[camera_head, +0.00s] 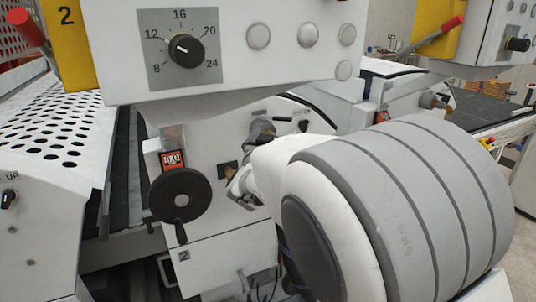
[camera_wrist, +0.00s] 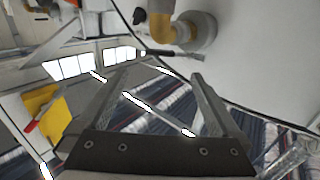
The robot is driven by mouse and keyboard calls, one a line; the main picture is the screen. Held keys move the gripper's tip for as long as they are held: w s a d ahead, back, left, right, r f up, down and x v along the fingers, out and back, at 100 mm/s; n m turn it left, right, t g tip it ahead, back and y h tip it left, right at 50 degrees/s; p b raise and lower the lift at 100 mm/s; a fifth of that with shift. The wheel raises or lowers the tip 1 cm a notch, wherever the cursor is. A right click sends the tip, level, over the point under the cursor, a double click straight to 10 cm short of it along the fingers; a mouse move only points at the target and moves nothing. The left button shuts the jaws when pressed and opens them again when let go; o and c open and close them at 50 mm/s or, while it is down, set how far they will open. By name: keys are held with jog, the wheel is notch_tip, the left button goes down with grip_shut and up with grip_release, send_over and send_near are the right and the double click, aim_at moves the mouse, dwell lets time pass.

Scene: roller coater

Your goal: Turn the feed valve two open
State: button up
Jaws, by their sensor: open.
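In the wrist view, a brass-coloured pipe fitting (camera_wrist: 182,30) sits on a white machine panel at the top. A slim dark lever-like bar (camera_wrist: 172,53) lies just below it, just beyond my fingertips. I cannot tell for sure that this bar is the feed valve handle. My gripper (camera_wrist: 161,76) is open, with nothing seen between its fingers. In the head view, a small brass part (camera_head: 231,172) shows on the machine front beside the end of my arm. My arm hides much of that area, and the valve's position is not clear there.
In the head view, a black handwheel (camera_head: 180,195) with a red counter (camera_head: 172,158) is left of my arm. A perforated white table (camera_head: 50,125) is at left.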

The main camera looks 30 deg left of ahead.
jog(key=b+v, duration=0.1)
jog(key=v, duration=0.6)
jog(key=shift+s, duration=0.35)
jog(key=shift+d, duration=0.15)
